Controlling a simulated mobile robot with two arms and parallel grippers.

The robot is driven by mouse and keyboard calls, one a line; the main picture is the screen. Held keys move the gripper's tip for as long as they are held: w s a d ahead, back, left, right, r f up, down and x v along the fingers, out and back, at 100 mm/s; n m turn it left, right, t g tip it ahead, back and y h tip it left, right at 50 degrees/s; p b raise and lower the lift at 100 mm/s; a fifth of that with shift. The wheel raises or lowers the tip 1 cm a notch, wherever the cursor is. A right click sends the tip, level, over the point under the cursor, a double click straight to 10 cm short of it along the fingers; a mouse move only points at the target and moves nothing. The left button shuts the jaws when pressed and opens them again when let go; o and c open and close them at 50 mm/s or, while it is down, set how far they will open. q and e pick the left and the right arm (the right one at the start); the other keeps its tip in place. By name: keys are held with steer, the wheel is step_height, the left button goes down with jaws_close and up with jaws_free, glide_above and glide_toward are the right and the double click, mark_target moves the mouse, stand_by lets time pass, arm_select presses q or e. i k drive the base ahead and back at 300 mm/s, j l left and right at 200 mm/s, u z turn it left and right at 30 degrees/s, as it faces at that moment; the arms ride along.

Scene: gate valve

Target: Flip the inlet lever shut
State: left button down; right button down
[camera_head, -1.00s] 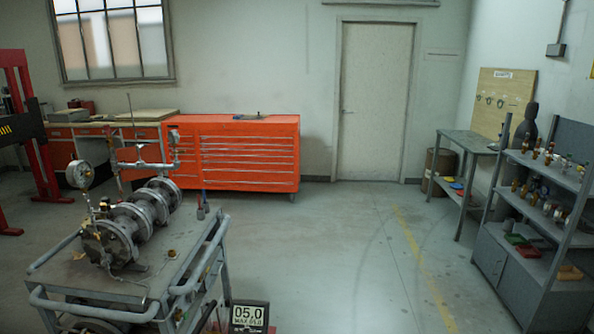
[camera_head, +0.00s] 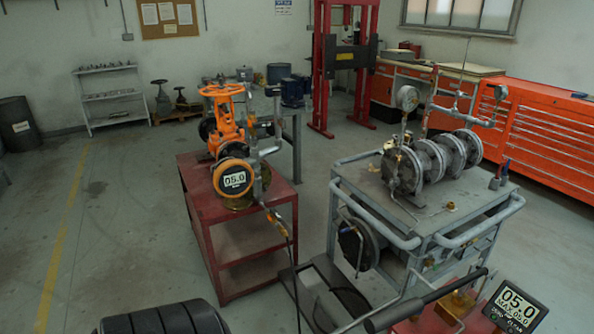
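An orange gate valve (camera_head: 222,125) with a handwheel on top stands on a red cart (camera_head: 205,226) left of centre. A round gauge reading 05.0 (camera_head: 233,180) faces me on its near side. Small fittings and a hose (camera_head: 286,237) with orange-brass parts are at its right side. A grey flanged pipe assembly (camera_head: 425,165) with a dial gauge (camera_head: 407,97) and brass fittings sits on the grey cart. I cannot pick out the inlet lever for certain at this size, nor how it is set. Neither of my grippers is in view.
A hand pump with a long black handle (camera_head: 430,302) and a 05.0 display (camera_head: 515,306) is at the lower right. Black ribbed round objects (camera_head: 165,320) are at the bottom left. Open floor (camera_head: 120,220) lies left of the red cart. A red press (camera_head: 322,65) stands behind.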

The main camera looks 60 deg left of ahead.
mark_target(272, 210)
steer(key=k+u, duration=0.3)
steer(key=k+j+u, duration=0.15)
steer(key=k+u, duration=0.15)
steer(key=i+j+u, duration=0.15)
steer(key=u, duration=0.25)
steer(key=i+u, duration=0.65)
steer(key=u, duration=0.2)
